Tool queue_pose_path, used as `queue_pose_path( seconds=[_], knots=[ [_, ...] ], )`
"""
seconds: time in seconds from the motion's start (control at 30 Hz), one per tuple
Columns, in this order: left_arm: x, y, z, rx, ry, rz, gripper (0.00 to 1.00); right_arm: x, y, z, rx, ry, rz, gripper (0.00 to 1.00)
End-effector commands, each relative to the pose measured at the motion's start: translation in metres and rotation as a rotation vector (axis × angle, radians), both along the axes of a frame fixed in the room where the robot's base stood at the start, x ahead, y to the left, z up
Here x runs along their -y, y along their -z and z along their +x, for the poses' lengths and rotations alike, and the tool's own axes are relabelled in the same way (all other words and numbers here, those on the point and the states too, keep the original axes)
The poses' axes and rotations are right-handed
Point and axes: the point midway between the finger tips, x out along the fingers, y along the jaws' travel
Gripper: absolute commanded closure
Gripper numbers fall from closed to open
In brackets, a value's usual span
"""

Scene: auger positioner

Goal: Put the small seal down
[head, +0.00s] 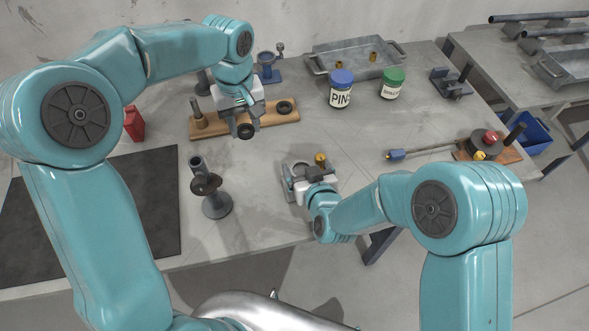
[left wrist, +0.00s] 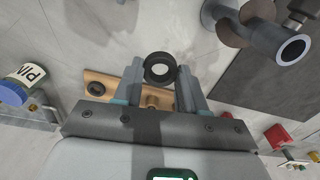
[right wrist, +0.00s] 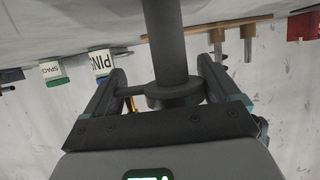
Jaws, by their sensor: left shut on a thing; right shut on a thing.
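The small seal, a black ring (head: 246,131), is held in my left gripper (head: 241,124). In the left wrist view the seal (left wrist: 160,54) sits between the two fingertips, with its hole facing the camera. In the head view it appears at the front edge of a wooden board (head: 240,122); I cannot tell its height. A second dark ring (head: 285,106) lies at the board's right end, and a brass post (head: 198,117) stands at its left. My right gripper (head: 296,176) is shut on a dark grey part with a shaft and collar (right wrist: 178,92), partly hidden.
A dark flanged stand (head: 214,204) stands near the table's front edge, beside a black mat (head: 150,200). PINS jar (head: 341,92), green-lidded jar (head: 391,86) and metal tray (head: 320,64) are behind. A rod (head: 425,151) lies at right. Bare table lies between.

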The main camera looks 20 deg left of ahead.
Motion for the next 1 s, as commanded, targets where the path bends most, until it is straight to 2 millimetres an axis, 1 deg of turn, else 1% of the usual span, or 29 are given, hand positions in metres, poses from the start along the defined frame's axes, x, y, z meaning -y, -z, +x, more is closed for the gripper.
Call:
queue_pose_path(
  seconds=[0.03,0.1,0.2,0.3,0.33,0.43,0.63,0.7,0.77,1.0],
  knots=[
    [0.030,-0.007,0.005,0.002,0.070,0.001,0.93,0.000,-0.001,0.001,0.003,0.001,0.002,0.68],
    [0.061,-0.016,0.008,0.002,0.142,0.001,0.93,0.000,-0.001,0.001,0.003,0.001,0.002,0.68],
    [0.097,-0.026,0.008,0.001,0.224,0.000,0.93,0.000,-0.001,0.001,0.003,0.001,0.002,0.68],
    [0.120,-0.033,0.006,0.002,0.277,-0.001,0.93,0.000,-0.001,0.001,0.003,0.001,0.002,0.68],
    [0.124,-0.035,0.006,0.001,0.288,-0.001,0.93,0.000,-0.001,0.001,0.003,0.001,0.002,0.68],
    [0.132,-0.030,0.005,-0.002,0.306,0.000,0.93,0.000,-0.001,0.001,0.003,0.001,0.002,0.68],
    [0.133,0.009,0.004,-0.005,0.309,0.000,0.93,0.000,-0.002,0.001,0.004,0.001,0.003,0.68],
    [0.133,0.019,0.004,-0.004,0.308,0.000,0.93,0.000,-0.002,0.001,0.003,0.001,0.002,0.68],
    [0.133,0.024,0.005,-0.002,0.308,-0.001,0.93,0.000,-0.002,0.001,0.003,0.001,0.002,0.68],
    [0.132,0.059,0.004,-0.003,0.307,-0.001,0.93,0.000,-0.002,0.001,0.003,0.001,0.002,0.68]
  ],
)
